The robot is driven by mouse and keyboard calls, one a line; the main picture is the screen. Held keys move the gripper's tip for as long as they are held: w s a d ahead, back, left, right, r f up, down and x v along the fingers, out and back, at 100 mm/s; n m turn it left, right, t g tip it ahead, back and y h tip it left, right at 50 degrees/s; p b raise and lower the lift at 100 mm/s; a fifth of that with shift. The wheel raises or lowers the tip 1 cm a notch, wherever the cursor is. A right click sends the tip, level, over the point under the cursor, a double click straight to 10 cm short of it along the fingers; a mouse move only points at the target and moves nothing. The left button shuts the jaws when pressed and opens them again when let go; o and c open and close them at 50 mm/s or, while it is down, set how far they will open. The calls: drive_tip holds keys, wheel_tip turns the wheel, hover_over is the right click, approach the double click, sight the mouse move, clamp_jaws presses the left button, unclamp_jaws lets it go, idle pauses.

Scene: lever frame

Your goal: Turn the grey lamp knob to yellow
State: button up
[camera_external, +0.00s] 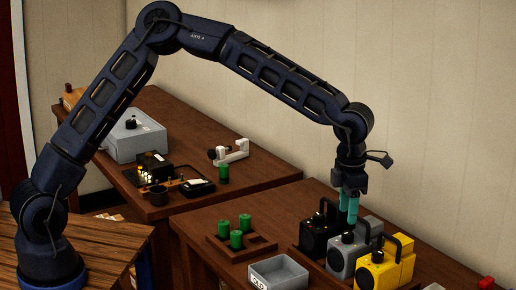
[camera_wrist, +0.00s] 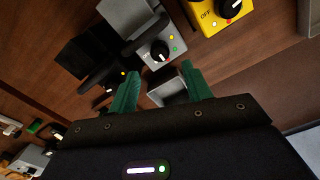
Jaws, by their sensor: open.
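The grey lamp (camera_external: 345,254) stands between the black lamp (camera_external: 313,238) and the yellow lamp (camera_external: 385,270), its handle raised. In the wrist view its grey body (camera_wrist: 128,14) shows at the top. Its dark round knob (camera_wrist: 158,52) has a white pointer, with a yellow dot above right, a green dot to the right, and an OFF mark on the left. I cannot tell the pointer's exact setting. My gripper (camera_external: 348,220) has teal fingers and points down by the grey lamp. In the wrist view the open gripper (camera_wrist: 160,70) has the knob just beyond its fingertips, apparently untouched.
The black lamp's dark body and handle lie close on the left in the wrist view; the yellow lamp (camera_wrist: 215,14) is at the upper right. A grey bin (camera_external: 278,274) and a wooden tray (camera_external: 262,247) with green cylinders stand left of the lamps.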

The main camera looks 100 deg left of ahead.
sight(346, 233)
drive_tip(key=s+d+r+n, duration=0.3)
drive_tip(key=s+r+n, duration=0.2)
drive_tip(key=n, duration=0.6)
drive_tip(key=s+d+r+n+t, duration=0.1)
drive_tip(key=s+d+r+n, duration=0.2)
drive_tip(key=s+r+n, duration=0.3)
drive_tip(key=s+d+r+n, duration=0.3)
drive_tip(key=s+r+n, duration=0.3)
drive_tip(key=n, duration=1.1)
drive_tip(key=shift+s+t+h, duration=0.3)
drive_tip(key=shift+h, duration=0.1)
drive_tip(key=shift+d+r, duration=0.1)
